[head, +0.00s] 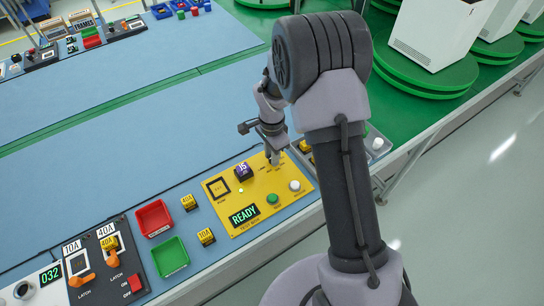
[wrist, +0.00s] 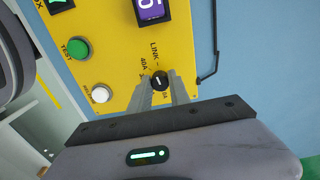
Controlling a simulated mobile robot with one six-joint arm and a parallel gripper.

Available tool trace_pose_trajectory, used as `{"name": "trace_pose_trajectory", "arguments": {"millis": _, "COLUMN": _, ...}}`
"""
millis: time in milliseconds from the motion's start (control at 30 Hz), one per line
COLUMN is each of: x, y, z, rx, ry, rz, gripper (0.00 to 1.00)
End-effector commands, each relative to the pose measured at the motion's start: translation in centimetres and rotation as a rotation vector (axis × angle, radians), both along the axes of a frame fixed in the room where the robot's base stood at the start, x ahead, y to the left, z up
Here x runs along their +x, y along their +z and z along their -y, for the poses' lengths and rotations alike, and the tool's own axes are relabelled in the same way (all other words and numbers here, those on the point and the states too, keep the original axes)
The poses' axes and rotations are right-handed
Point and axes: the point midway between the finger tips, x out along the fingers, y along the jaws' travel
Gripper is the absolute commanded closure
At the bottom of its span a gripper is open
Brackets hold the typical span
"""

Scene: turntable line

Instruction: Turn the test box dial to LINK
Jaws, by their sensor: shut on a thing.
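I cannot tell for sure which label the mark points to. My gripper (wrist: 160,87) is shut on the dial, one finger on each side. In the head view my gripper (head: 273,158) is at the panel's far right and the dial is hidden.
The panel also holds a purple block (head: 242,171) marked 15, a green TEST button (head: 274,199) and a white button (head: 295,186). Yellow fuse blocks (head: 206,236), a red tray (head: 153,218) and a green tray (head: 170,257) lie left of it. Green turntables (head: 425,78) stand behind.

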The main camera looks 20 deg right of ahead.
Motion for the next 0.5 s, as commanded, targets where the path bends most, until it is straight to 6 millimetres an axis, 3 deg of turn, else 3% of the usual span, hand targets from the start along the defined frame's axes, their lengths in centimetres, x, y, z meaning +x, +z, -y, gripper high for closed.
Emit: {"name": "trace_pose_trajectory", "arguments": {"millis": 500, "x": 0.03, "y": -0.01, "z": 0.01, "rx": 0.0, "ry": -0.181, "rz": 0.0, "gripper": 1.0}}
